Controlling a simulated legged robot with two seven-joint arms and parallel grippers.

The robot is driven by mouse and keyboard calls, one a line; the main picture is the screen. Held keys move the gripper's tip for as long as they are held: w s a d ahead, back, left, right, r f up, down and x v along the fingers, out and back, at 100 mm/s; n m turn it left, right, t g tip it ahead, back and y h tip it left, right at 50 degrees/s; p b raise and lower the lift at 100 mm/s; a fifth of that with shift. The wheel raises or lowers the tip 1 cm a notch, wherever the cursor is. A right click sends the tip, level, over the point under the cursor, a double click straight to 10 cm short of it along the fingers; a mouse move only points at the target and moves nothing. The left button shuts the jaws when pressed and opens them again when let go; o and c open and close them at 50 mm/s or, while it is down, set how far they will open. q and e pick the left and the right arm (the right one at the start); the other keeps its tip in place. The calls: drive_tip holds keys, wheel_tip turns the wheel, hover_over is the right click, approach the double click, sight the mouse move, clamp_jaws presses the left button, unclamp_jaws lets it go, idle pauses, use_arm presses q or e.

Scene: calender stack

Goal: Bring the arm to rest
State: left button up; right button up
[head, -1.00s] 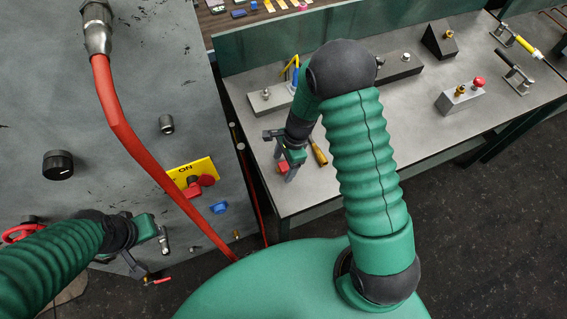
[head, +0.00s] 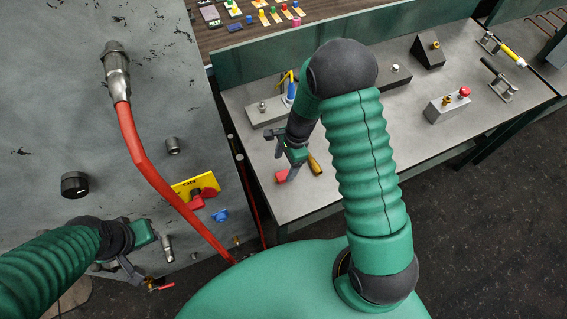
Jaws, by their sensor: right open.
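My right arm reaches forward over the grey workbench (head: 400,150). Its gripper (head: 284,166) hangs over the bench's left part, open, with nothing seen between its fingers. A small red block (head: 281,177) shows just below the fingertips; I cannot tell whether they touch it. A screwdriver with an orange handle (head: 315,166) lies just right of the gripper. My left arm comes in low at the left, and its gripper (head: 142,272) is in front of the grey panel. Its fingers are small and partly hidden, so their opening is unclear.
The grey panel (head: 60,120) at left carries a red hose (head: 140,155), a black knob (head: 74,185) and a yellow ON plate (head: 208,184). A small red-handled part (head: 162,287) is near the left gripper. Blocks and clamps stand farther back on the bench.

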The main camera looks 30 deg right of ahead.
idle(0.4)
drive_tip(key=s+a+r+n+t+h+b, duration=0.2)
drive_tip(key=s+r+n+b, duration=0.3)
drive_tip(key=n, duration=1.3)
drive_tip(key=s+r, duration=0.4)
drive_tip(key=s, duration=0.1)
drive_tip(key=shift+a+r+n+h+b, duration=0.15)
drive_tip(key=shift+r+n+h+b, duration=0.15)
drive_tip(key=shift+r+b, duration=0.05)
drive_tip(key=shift+a, duration=0.2)
